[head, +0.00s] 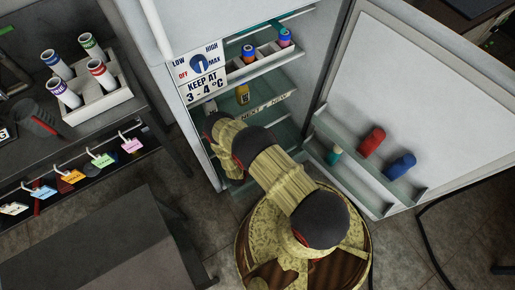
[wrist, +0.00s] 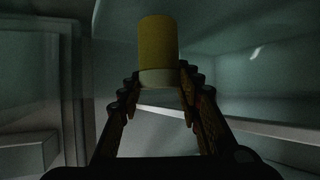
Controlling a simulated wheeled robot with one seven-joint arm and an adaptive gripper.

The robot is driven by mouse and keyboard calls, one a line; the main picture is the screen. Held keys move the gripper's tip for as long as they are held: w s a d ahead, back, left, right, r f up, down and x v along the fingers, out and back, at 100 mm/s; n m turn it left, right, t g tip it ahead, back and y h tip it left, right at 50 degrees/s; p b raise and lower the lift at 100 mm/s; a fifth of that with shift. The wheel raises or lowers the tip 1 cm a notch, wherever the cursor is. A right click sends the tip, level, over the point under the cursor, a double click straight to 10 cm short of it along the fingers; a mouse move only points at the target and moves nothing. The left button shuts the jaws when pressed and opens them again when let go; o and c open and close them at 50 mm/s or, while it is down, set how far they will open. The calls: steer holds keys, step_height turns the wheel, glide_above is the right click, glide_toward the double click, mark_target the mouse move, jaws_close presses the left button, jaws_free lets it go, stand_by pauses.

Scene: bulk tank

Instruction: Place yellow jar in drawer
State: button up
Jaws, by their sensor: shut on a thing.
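The yellow jar (wrist: 158,42) is upright in the wrist view, with a pale band at its lower end. My gripper (wrist: 160,78) is shut on the lower part of the jar, one finger on each side. In the head view my arm reaches into the open fridge, and its own links hide most of the gripper. A small yellow object with dark marks (head: 242,95) shows there beside the arm's end; I cannot tell whether it is the held jar. I cannot clearly make out a drawer in either view.
An upper fridge shelf (head: 262,67) holds jars in a divided rack. The open door (head: 395,90) at right has a bin with red, blue and teal jars. A pale shelf edge (wrist: 270,130) runs right of my gripper. A bench with a tube rack (head: 98,104) stands left.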

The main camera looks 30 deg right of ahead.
steer(key=shift+f, duration=0.25)
steer(key=shift+f, duration=0.3)
steer(key=o, duration=1.2)
